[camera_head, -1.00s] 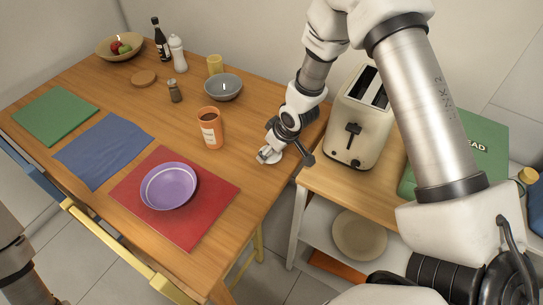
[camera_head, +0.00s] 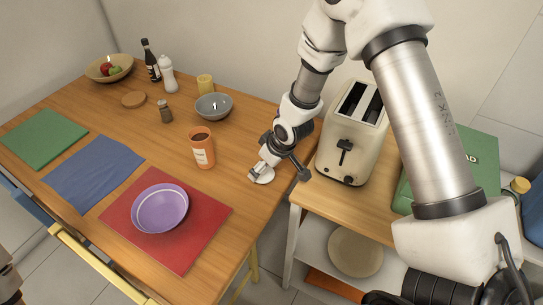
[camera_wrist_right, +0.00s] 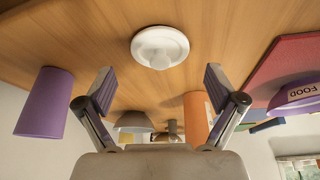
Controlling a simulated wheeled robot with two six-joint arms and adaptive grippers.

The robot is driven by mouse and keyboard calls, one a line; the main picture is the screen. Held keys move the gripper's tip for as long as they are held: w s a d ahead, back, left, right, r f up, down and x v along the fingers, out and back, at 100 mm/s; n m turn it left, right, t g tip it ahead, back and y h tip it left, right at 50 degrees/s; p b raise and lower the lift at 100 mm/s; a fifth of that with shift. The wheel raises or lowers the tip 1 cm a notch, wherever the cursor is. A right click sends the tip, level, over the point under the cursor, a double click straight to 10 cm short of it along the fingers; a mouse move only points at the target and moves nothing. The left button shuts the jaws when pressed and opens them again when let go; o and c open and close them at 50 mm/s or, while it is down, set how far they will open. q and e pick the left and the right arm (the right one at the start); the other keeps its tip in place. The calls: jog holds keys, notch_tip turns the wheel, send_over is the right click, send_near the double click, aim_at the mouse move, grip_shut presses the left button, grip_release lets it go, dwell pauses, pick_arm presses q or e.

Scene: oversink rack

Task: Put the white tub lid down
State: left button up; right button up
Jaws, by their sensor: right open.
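The white tub lid (camera_head: 265,177) lies on the wooden table near its right edge. In the right wrist view the lid (camera_wrist_right: 160,47) is a round white disc with a raised knob, flat on the wood. My right gripper (camera_head: 256,172) is just beside and over the lid in the head view. In the wrist view its two fingers (camera_wrist_right: 157,82) are wide apart with nothing between them, and the lid is clear of both. An orange tub (camera_head: 202,149) with a white label stands open nearby. My left gripper is out of view.
A purple bowl (camera_head: 160,207) sits on a red mat (camera_head: 207,222). A grey bowl (camera_head: 214,106) and yellow cup (camera_head: 205,85) stand behind the tub. A toaster (camera_head: 350,140) stands on the side counter. A purple cup (camera_wrist_right: 45,102) shows in the wrist view.

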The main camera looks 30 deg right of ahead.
aim_at(271, 179)
jog(key=v, duration=0.5)
jog(key=shift+r+p, duration=0.15)
jog(key=shift+p, duration=0.2)
jog(key=p+v, duration=0.3)
jog(key=v, duration=0.1)
jog(key=shift+s+r, duration=0.2)
